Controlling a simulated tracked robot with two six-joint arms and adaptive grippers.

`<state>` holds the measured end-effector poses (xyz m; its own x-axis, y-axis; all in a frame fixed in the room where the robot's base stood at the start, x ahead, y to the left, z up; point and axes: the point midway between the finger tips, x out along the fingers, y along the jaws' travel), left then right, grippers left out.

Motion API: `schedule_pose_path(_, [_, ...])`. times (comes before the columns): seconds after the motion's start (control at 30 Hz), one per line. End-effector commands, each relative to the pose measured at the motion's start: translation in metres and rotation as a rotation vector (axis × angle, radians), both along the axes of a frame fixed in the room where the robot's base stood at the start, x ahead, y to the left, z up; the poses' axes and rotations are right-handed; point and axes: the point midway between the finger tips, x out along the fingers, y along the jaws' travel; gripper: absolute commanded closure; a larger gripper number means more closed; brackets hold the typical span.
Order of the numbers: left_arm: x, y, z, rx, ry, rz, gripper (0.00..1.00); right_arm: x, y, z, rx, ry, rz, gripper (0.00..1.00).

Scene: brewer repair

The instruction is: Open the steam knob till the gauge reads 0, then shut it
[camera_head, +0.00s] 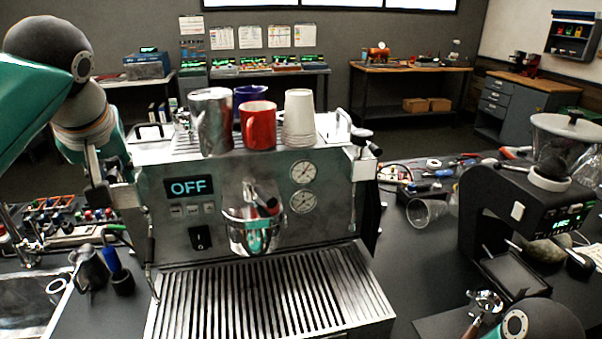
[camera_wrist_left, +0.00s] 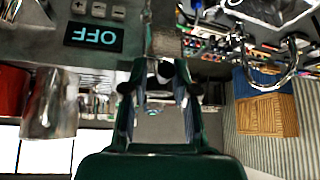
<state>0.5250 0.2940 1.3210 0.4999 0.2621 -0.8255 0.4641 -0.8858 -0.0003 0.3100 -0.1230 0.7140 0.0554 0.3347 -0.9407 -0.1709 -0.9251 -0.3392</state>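The espresso machine (camera_head: 270,235) stands in the middle of the head view, its display showing OFF. Two round gauges (camera_head: 303,172) sit on its front panel; their needles are too small to read. A metal steam wand (camera_head: 151,262) hangs at its left front corner. My left gripper (camera_head: 116,192) is at the machine's upper left side, where the arm hides the steam knob. In the left wrist view the left gripper's fingers (camera_wrist_left: 158,76) stand apart, with a small dark and pale part between them. Whether they touch it is unclear. My right gripper cannot be made out.
Red mug (camera_head: 258,127), metal pitcher (camera_head: 211,122) and stacked cups (camera_head: 298,118) stand on the machine's top. A grinder (camera_head: 535,210) is at right, with a portafilter (camera_head: 484,303) in front. Tools and a pitcher (camera_head: 88,270) crowd the left counter.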

Motion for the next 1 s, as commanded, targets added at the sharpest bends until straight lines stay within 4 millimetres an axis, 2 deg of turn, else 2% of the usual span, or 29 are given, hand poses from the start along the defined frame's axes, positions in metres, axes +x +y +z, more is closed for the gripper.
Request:
schedule_pose_path(0.6, [0.016, -0.022, -0.001, 0.000, 0.000, 0.355, 0.73, 0.000, 0.000, 0.000, 0.000, 0.000, 0.000, 0.44])
schedule_pose_path(1.0, [0.024, -0.028, -0.001, 0.000, -0.001, 0.494, 0.73, 0.000, 0.000, 0.000, 0.000, 0.000, 0.000, 0.44])
